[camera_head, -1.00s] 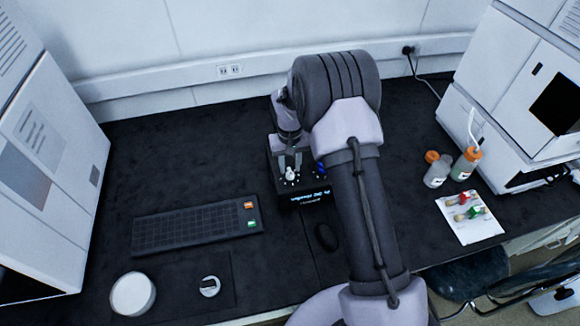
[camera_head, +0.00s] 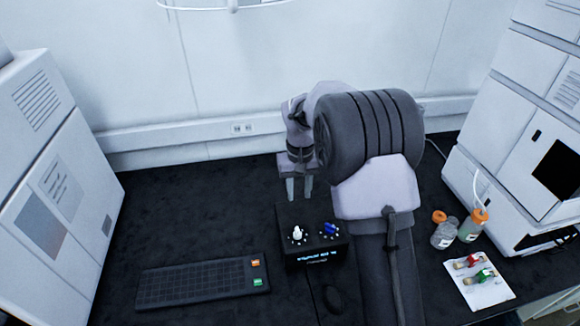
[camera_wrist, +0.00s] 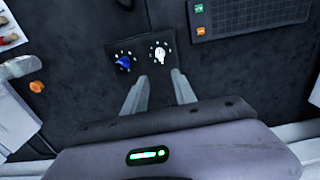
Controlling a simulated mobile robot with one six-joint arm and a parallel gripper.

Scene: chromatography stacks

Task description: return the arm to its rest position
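My gripper (camera_head: 299,188) is above the back part of the black bench, behind a small black box (camera_head: 318,262) with a white knob (camera_head: 297,232) and a blue knob (camera_head: 329,229). In the wrist view my gripper (camera_wrist: 160,92) shows two fingers apart with nothing between them. The white knob (camera_wrist: 160,53) and the blue knob (camera_wrist: 124,62) lie just beyond the fingertips there, apart from them. My forearm hides the bench to the right of the box.
A black keypad (camera_head: 203,283) lies left of the box. White instrument stacks stand at left (camera_head: 50,190) and right (camera_head: 510,170). Orange-capped bottles (camera_head: 472,226) and a white card with vials (camera_head: 484,279) are at right. The wall is close behind.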

